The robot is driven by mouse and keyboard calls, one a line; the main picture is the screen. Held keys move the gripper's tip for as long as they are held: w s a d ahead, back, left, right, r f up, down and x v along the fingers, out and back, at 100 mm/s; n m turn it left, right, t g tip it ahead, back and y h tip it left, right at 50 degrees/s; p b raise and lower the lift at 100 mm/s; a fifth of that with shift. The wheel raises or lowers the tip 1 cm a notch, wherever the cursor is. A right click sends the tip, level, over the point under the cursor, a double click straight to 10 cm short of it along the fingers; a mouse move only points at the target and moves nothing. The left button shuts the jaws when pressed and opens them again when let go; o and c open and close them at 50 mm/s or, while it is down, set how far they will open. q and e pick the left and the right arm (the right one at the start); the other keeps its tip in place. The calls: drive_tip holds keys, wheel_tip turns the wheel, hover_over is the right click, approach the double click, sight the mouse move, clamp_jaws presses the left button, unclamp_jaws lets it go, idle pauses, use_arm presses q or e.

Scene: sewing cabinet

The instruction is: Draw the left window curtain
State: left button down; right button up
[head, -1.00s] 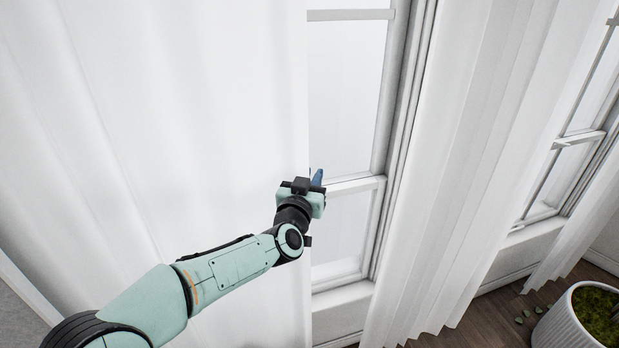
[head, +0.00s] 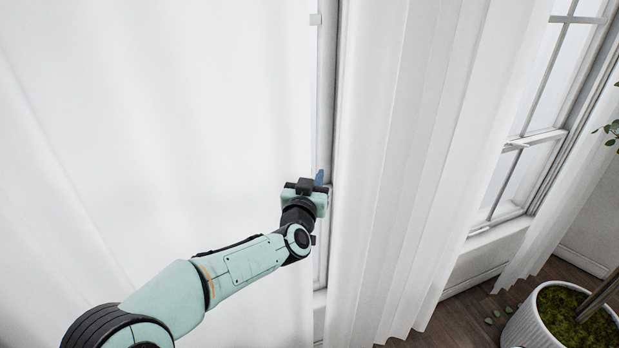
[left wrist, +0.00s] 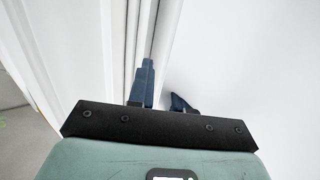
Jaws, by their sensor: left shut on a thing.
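The left window curtain (head: 150,130) is a wide white cloth that fills the left half of the head view. Its right edge hangs almost against the right frame of the left window (head: 325,120), and only a narrow strip of window shows. My left gripper (head: 319,178) is at this right edge and is shut on the curtain. In the left wrist view its blue fingers (left wrist: 160,90) show, with the white cloth (left wrist: 240,70) on the right side; one finger is partly hidden in the cloth. My right gripper is not in view.
Another white pleated curtain (head: 400,150) hangs just right of the gripper. Beyond it is a second window (head: 520,150). A white ribbed planter (head: 545,325) with a plant stands on the dark wooden floor (head: 460,325) at the lower right.

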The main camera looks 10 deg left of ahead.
use_arm(q)
drive_tip(key=shift+w+d, duration=0.25)
drive_tip(key=shift+d, duration=0.3)
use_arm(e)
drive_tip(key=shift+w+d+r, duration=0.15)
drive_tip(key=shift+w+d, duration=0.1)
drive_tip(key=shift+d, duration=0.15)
use_arm(q)
drive_tip(key=c, duration=1.3)
unclamp_jaws()
drive_tip(key=shift+c, duration=0.2)
drive_tip(key=shift+o, duration=1.1)
drive_tip(key=shift+w+d, duration=0.15)
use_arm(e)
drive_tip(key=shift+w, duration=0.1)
use_arm(q)
drive_tip(key=s+b, duration=0.2)
drive_tip(key=s, duration=1.1)
drive_tip(key=shift+s+a+b, duration=0.2)
drive_tip(key=shift+a+b, duration=0.2)
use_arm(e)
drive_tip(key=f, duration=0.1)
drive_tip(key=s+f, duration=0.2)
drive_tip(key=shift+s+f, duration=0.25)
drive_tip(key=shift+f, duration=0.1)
use_arm(q)
drive_tip(key=shift+f, duration=0.1)
